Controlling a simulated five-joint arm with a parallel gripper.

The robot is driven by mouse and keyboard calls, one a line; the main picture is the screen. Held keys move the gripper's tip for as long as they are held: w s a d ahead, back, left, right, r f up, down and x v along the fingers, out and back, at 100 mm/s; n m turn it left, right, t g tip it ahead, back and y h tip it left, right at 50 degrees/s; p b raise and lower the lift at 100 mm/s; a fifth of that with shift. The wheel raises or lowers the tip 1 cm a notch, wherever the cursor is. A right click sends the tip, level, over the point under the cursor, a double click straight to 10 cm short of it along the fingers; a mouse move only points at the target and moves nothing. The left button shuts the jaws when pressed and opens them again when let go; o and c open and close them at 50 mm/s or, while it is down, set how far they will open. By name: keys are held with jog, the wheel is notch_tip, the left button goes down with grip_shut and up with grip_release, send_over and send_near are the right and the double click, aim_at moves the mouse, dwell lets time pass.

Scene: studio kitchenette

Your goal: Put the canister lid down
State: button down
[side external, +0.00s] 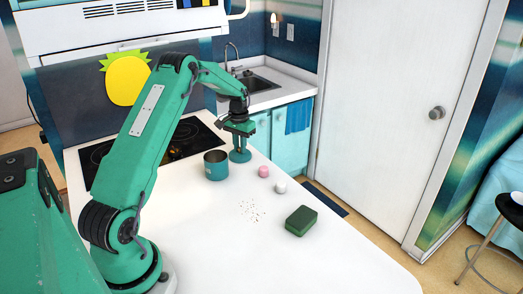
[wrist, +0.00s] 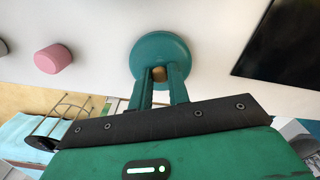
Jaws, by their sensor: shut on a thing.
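The canister lid is a round teal disc (side external: 240,156) with a small brownish knob. It also shows in the wrist view (wrist: 163,45). My gripper (side external: 239,145) is above the lid, its fingers pointing down, shut on the knob; the wrist view shows the fingers (wrist: 159,78) on either side of it. The lid looks level and is at or just above the white counter; I cannot tell whether it touches. The teal canister (side external: 216,168) stands upright and open-topped on the counter, left of the lid and apart from it.
A pink marshmallow-like piece (side external: 263,171) and a white one (side external: 280,187) lie right of the lid. Crumbs (side external: 252,211) and a green sponge-like block (side external: 301,220) lie nearer. A black cooktop (side external: 190,134) is behind the canister. The counter's front right (side external: 350,262) is clear.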

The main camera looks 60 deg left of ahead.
jog(key=shift+f, duration=0.4)
jog(key=c, duration=1.3)
grip_release()
jog(key=shift+f, duration=0.1)
notch_tip(320, 180, up, 12)
jog(key=shift+a+r, duration=0.1)
jog(key=shift+r, duration=0.05)
